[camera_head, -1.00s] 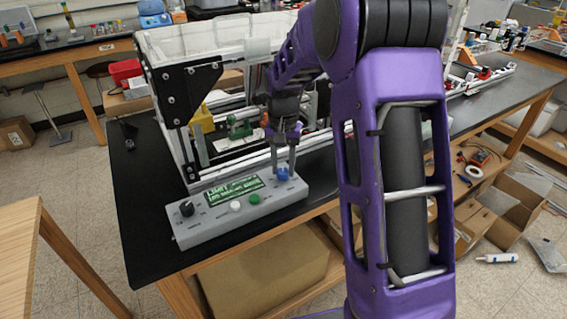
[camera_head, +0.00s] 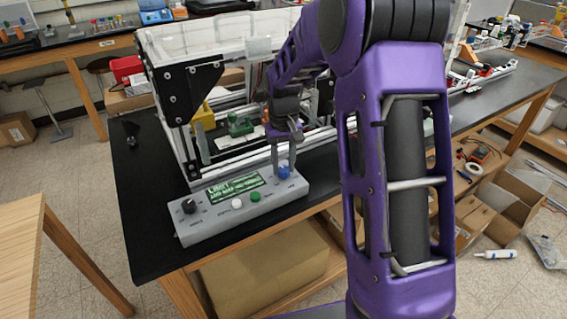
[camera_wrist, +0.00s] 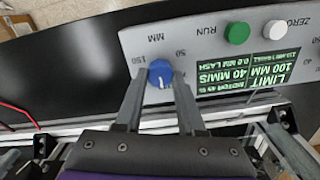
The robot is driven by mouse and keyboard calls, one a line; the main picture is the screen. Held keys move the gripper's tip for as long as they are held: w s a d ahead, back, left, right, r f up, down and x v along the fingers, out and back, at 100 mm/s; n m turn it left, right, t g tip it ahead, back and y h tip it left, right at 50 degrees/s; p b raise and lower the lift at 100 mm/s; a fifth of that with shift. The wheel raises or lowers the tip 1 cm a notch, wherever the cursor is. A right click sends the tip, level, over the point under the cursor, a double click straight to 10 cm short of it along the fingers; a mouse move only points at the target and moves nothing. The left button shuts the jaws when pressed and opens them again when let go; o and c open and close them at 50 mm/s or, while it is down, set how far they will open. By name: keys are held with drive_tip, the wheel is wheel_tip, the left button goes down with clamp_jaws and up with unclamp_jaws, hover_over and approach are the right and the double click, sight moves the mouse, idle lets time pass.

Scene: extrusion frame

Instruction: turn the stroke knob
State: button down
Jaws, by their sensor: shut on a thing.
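The stroke knob is the blue knob (camera_head: 284,172) at the right end of a grey control box (camera_head: 215,222). In the wrist view the blue knob (camera_wrist: 159,72) sits between the marks 150 and 50, with MM above it. Its white pointer line shows on the side toward my gripper. My gripper (camera_wrist: 157,76) is shut on the knob, one finger on each side. The head view shows my gripper (camera_head: 284,168) coming down on it from above. The green display (camera_wrist: 268,72) reads LIMIT, 100 MM, 40 MM/S.
A green button (camera_wrist: 237,33) and a white button (camera_wrist: 277,30) sit beside the display. A black knob (camera_head: 188,206) is at the box's left end. The extrusion frame (camera_head: 180,90) stands close behind the box on the black bench (camera_head: 150,245).

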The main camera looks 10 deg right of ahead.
sight(284, 168)
drive_tip(key=c, duration=0.5)
unclamp_jaws()
drive_tip(key=shift+r, duration=0.15)
wheel_tip(284, 168, up, 17)
idle(0.4)
